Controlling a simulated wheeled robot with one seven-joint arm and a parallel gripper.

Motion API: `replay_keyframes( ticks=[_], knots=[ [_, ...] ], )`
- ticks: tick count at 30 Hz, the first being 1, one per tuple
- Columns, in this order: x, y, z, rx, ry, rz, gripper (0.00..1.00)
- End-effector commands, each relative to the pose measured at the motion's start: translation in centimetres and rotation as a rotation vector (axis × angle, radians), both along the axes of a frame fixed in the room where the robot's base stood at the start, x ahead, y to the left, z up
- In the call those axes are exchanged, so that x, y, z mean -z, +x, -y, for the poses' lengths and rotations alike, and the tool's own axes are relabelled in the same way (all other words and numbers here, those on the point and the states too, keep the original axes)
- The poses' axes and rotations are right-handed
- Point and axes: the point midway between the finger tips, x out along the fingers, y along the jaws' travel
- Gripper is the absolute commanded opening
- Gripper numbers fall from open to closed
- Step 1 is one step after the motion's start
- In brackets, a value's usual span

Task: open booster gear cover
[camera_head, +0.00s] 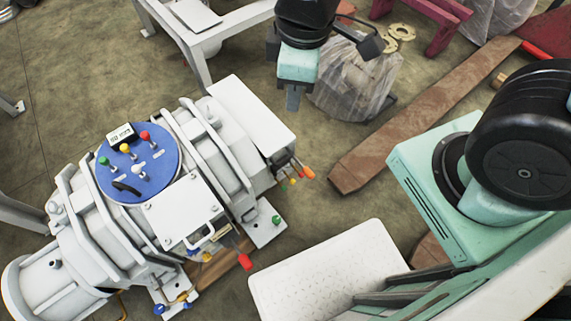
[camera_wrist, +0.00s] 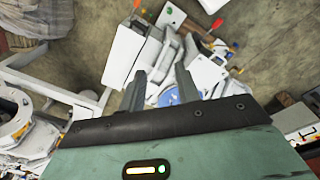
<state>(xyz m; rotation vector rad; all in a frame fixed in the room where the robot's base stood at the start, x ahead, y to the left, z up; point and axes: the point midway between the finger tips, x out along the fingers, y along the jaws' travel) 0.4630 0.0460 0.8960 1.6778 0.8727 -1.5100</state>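The screw vacuum machine (camera_head: 110,240) is a ribbed white body with a round blue panel (camera_head: 150,185) bearing coloured knobs. A flat white plate with a handle (camera_head: 180,208), which looks like the gear cover, lies closed beside the panel. In the wrist view this plate (camera_wrist: 205,74) is right of the fingers, and the blue panel (camera_wrist: 168,98) is partly hidden behind them. My gripper (camera_head: 292,108) hangs beyond the machine's upper right end, apart from it. In the wrist view my gripper (camera_wrist: 160,72) has its two fingers spread, with nothing held between them.
A red-tipped lever (camera_head: 244,261) sticks out near the plate. A white box-like end (camera_head: 252,110) of the machine stands nearest my gripper. A clear plastic bag (camera_head: 355,80) lies behind it. A rusty beam (camera_head: 425,115) and a white slab (camera_head: 330,275) lie to the right.

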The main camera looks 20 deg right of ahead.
Motion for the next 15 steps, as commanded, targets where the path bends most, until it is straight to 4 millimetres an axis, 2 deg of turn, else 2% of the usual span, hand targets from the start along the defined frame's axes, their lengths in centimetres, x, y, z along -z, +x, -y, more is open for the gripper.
replay_keyframes(
  ticks=[1,6,12,15],
  knots=[
    [4.6,1.2,0.4,-0.063,-0.012,0.008,0.33],
    [13.5,4.8,1.8,-0.320,-0.045,0.054,0.33],
    [23.0,7.6,3.4,-0.612,-0.075,0.086,0.33],
    [26.0,8.4,4.0,-0.720,-0.081,0.096,0.33]
  ],
)
